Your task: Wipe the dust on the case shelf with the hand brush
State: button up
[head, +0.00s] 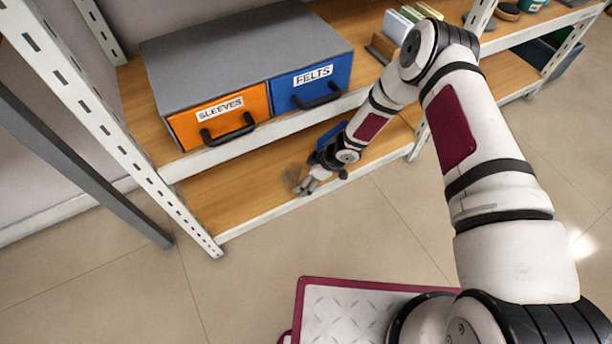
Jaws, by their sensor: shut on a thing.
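My gripper (312,184) is at the front of the lower wooden shelf (235,198), under the drawer case, pointing down and left. It is shut on the hand brush, which is small and mostly hidden by the fingers. A grey-brown dusty patch (292,176) shows on the shelf boards just left of the fingertips. I cannot tell whether the bristles touch the boards.
Above stands a grey case (245,50) with an orange SLEEVES drawer (220,122) and a blue FELTS drawer (312,85). White perforated posts (110,125) flank the shelf. A blue object (331,137) lies behind my wrist. The lower shelf's left part is clear.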

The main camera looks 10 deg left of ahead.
jog(key=shift+f+b, duration=0.6)
jog(key=shift+f, duration=0.45)
dwell(0.5)
